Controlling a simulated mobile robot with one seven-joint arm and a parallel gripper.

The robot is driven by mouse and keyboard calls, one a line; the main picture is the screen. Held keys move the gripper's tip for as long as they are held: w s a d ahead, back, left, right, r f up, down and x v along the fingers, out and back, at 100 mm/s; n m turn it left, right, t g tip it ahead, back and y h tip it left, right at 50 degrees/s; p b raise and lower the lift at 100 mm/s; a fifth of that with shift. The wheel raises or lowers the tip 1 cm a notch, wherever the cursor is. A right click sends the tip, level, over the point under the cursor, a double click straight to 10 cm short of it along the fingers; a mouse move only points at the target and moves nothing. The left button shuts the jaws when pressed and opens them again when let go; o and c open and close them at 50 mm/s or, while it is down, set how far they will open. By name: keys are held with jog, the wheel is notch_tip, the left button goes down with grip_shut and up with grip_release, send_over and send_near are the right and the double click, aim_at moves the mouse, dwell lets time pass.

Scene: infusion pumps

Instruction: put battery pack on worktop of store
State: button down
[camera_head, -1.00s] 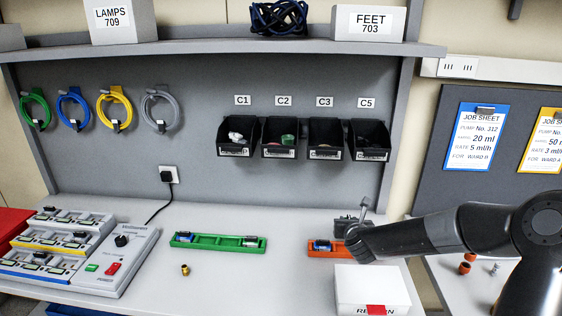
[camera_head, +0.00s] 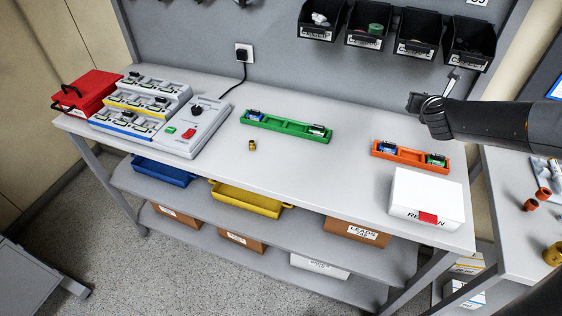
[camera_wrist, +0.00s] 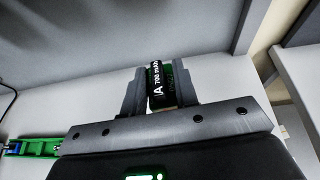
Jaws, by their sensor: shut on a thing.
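My gripper (camera_head: 416,102) is raised above and behind the orange tray, near the back panel. In the wrist view my gripper (camera_wrist: 159,84) is shut on a battery pack (camera_wrist: 156,87), green with a black label reading 700 mAh. Its lower end is hidden by the gripper body. The light grey worktop (camera_head: 345,160) lies below. A green tray (camera_head: 285,125) on it holds a blue pack (camera_head: 254,115) and another small pack (camera_head: 318,130). An orange tray (camera_head: 412,158) holds a blue pack (camera_head: 388,147) and a green one (camera_head: 437,160).
A charger station (camera_head: 150,110) and red box (camera_head: 88,92) occupy the worktop's left side. A white box (camera_head: 425,198) stands at its right front. A small brass part (camera_head: 252,145) lies before the green tray. Black bins (camera_head: 420,35) hang behind. The front middle is clear.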

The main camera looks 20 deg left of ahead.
jog(key=s+a+f+n+g+y, duration=0.1)
jog(key=s+a+n+y, duration=0.2)
jog(key=a, duration=0.4)
jog(key=s+a+n+y, duration=0.1)
jog(key=s+a+y, duration=0.1)
jog(key=s+a, duration=0.45)
jog(key=n+g+y, duration=0.3)
jog(key=n+y, duration=0.1)
send_over(281, 162)
notch_tip(281, 162, down, 10)
jog(key=shift+s+f, duration=0.1)
jog(key=shift+f, duration=2)
jog(key=shift+f, duration=0.1)
jog(key=c, duration=1.1)
grip_release()
